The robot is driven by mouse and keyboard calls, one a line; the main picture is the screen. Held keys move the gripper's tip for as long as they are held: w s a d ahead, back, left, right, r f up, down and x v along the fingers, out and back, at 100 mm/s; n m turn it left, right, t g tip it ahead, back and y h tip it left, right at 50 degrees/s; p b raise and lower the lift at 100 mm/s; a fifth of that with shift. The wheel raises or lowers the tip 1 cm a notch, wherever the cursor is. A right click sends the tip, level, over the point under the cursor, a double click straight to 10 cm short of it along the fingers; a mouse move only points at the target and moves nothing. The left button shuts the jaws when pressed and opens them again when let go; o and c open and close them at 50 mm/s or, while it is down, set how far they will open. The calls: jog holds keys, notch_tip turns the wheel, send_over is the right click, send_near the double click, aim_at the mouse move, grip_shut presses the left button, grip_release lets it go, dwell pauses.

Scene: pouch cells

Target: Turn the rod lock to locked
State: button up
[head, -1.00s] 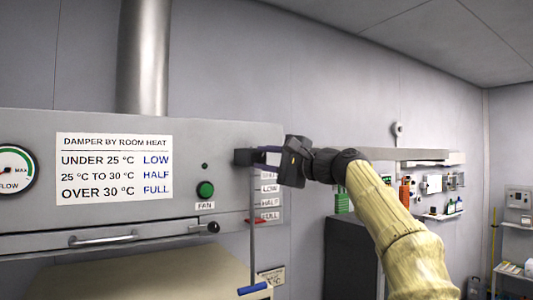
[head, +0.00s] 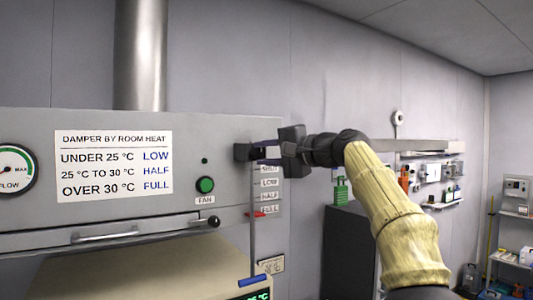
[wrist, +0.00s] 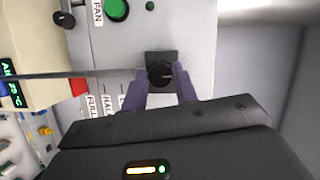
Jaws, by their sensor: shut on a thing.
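The rod lock is a small dark knob (wrist: 160,73) on a black block (head: 243,152), at the top of a thin upright rod (head: 252,220) on the grey hood's front. My gripper (head: 266,152) reaches it from the right. In the wrist view, its two purple-grey fingers (wrist: 160,85) stand on either side of the knob and are shut on it. The fingers hide much of the knob in the head view. No locked or unlocked marking is readable.
Position labels (head: 269,183) run down beside the rod, with a red pointer (head: 256,214) near FULL. A blue handle (head: 252,281) ends the rod. A green fan button (head: 205,185) and a drawer-like bar handle (head: 105,237) are left.

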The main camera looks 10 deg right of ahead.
jog(key=shift+f, duration=0.1)
jog(key=o, duration=1)
jog(key=shift+s, duration=0.1)
jog(key=b+v, duration=0.5)
jog(key=v, duration=1.2)
jog(key=shift+d, duration=0.15)
